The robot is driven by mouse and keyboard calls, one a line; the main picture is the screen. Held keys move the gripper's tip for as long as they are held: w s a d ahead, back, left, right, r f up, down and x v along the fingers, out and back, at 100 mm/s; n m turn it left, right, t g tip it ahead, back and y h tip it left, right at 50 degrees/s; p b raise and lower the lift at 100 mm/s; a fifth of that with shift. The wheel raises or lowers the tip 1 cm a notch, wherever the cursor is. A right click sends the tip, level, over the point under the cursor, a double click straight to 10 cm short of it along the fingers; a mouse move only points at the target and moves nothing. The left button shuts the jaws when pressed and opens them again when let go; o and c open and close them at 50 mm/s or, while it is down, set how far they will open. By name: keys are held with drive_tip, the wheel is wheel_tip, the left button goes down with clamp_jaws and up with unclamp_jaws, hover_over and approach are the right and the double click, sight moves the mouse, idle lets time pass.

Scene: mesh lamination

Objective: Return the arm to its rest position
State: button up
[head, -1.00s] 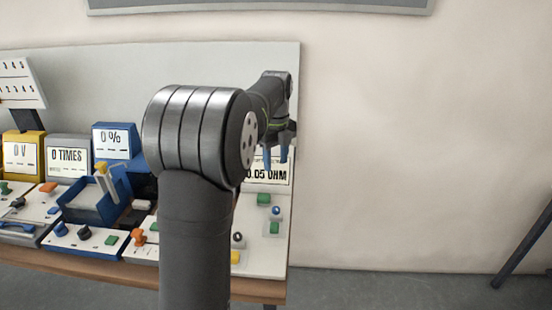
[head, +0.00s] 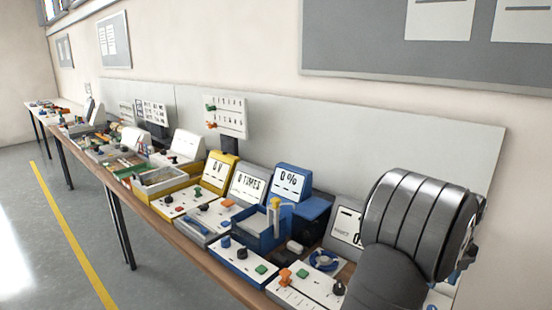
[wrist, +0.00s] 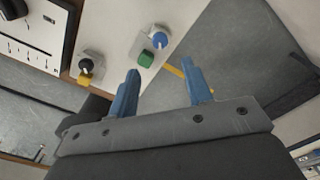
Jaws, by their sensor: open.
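My gripper (wrist: 162,88) shows in the wrist view with its two blue fingers apart and nothing between them. It is over the bench end, near a panel with a green button (wrist: 146,57) and a blue knob (wrist: 159,40). A grey floor strip lies beyond the right finger. In the head view my dark arm rises at the right, and its thick joint hides the bench end and most of the gripper. Only a bit of blue shows at the far right edge of the arm, so the fingers cannot be made out there.
A long bench carries several devices, including a blue one reading 0 % (head: 289,183), a grey one reading 0 TIMES (head: 248,186), a yellow-framed meter (head: 217,170) and a blue tray (head: 259,231). A grey back panel (head: 350,150) stands behind. Open floor (head: 60,250) lies at left.

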wheel_tip(320, 180, down, 10)
drive_tip(key=shift+r, duration=0.2)
drive_tip(key=shift+r, duration=0.15)
